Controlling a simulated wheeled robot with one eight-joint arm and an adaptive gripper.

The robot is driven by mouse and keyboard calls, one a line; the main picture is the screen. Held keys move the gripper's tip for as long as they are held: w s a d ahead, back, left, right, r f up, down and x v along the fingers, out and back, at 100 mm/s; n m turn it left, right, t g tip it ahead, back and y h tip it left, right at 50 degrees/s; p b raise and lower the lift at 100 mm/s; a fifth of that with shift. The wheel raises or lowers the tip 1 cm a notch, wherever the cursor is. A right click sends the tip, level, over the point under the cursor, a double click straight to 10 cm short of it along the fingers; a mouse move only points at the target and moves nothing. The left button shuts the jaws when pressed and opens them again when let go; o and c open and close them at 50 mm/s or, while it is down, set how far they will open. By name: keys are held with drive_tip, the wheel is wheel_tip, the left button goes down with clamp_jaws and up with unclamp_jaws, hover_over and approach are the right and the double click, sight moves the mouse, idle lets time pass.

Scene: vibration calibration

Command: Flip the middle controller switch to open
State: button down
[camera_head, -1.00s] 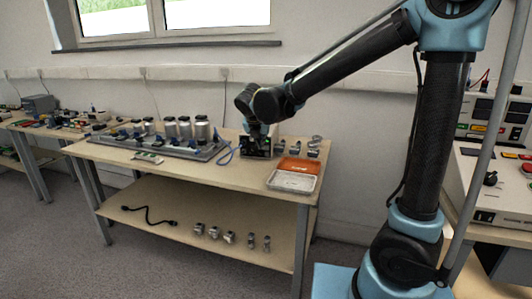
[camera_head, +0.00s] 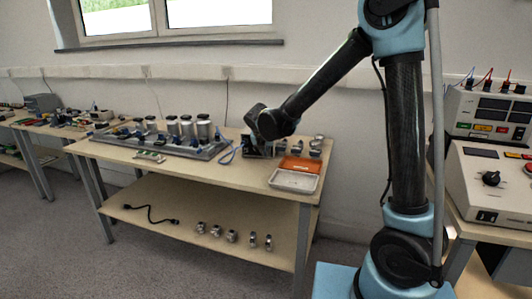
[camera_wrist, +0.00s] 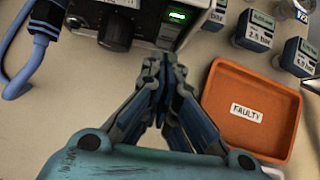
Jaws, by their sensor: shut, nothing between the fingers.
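The controller box (camera_wrist: 142,22) is at the top of the wrist view, cut off by the edge. It has a black knob (camera_wrist: 117,30) and a lit green display (camera_wrist: 177,15). A small lighter part (camera_wrist: 168,36) sits below the display; I cannot tell whether it is a switch or its position. My gripper (camera_wrist: 160,62) is shut and empty, its fingertips together just in front of the box's face below the display. I cannot tell whether they touch it. In the head view, the controller box (camera_head: 252,151) is partly hidden behind my wrist.
An orange tray (camera_wrist: 213,98) labelled FAULTY lies right of my gripper. Labelled blocks (camera_wrist: 254,31) stand behind it. A blue cable (camera_wrist: 38,60) curves at left. In the head view, a board with metal cylinders (camera_head: 180,148) is left of the controller, and a white tray (camera_head: 293,180) is in front.

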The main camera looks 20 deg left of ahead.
drive_tip(key=shift+w+f, duration=0.1)
drive_tip(key=shift+w, duration=0.7)
drive_tip(key=shift+w+a+f+t, duration=0.1)
drive_tip(key=shift+w+f+t, duration=0.25)
drive_tip(key=shift+t, duration=0.45)
drive_tip(key=shift+f, duration=0.15)
drive_tip(key=shift+r, duration=0.8)
drive_tip(key=shift+s, duration=0.1)
